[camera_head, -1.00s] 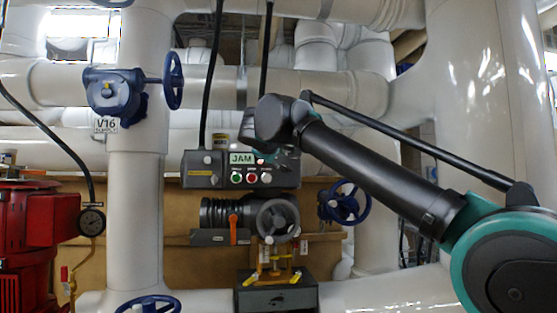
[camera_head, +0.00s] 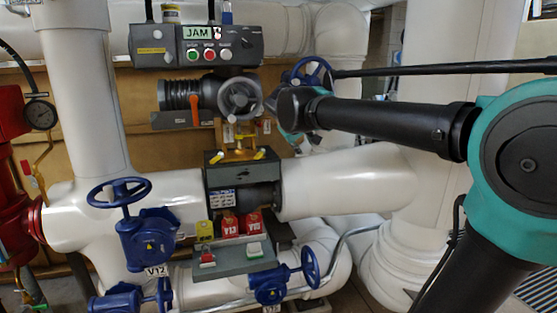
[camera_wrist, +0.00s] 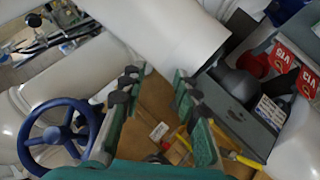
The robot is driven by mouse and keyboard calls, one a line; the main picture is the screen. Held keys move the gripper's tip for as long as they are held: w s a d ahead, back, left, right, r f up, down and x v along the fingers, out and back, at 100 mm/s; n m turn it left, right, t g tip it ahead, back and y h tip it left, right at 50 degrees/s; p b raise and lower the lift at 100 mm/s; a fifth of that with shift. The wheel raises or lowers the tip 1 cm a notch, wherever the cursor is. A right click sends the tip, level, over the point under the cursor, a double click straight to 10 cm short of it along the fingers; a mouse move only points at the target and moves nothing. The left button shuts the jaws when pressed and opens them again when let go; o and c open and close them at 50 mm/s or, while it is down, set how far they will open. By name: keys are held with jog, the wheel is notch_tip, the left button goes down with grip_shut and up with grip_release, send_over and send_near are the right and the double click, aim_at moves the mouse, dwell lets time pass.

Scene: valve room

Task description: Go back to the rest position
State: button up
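My gripper (camera_wrist: 159,80) is open in the wrist view, with two teal, black-padded fingers spread apart and nothing between them. In the head view my dark arm reaches in from the right, and its end is beside a grey device with a round wheel (camera_head: 240,97). The fingers cannot be made out there. A blue handwheel (camera_head: 312,74) shows just above the arm's end. A blue handwheel also shows left of the fingers in the wrist view (camera_wrist: 58,135).
A JAM control box (camera_head: 197,46) hangs above the device. Below are a grey box (camera_head: 228,172), a shelf (camera_head: 232,260) with red V13 tags, and blue valves (camera_head: 146,238). Thick white pipes (camera_head: 345,180) surround the arm. Red machinery (camera_head: 12,115) stands at the left.

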jog(key=s+d+f+m+g+y, duration=0.1)
jog(key=s+d+f, duration=0.2)
jog(key=s+f, duration=0.6)
jog(key=s+d+f+m+g+y, duration=0.1)
jog(key=s+d+f, duration=0.3)
jog(key=s+f, duration=0.5)
jog(key=s+d+f+m+g+y, duration=0.1)
jog(key=s+d+f+m+g, duration=0.2)
jog(key=s+f, duration=0.6)
notch_tip(320, 180, down, 9)
jog(key=shift+d+y, duration=0.4)
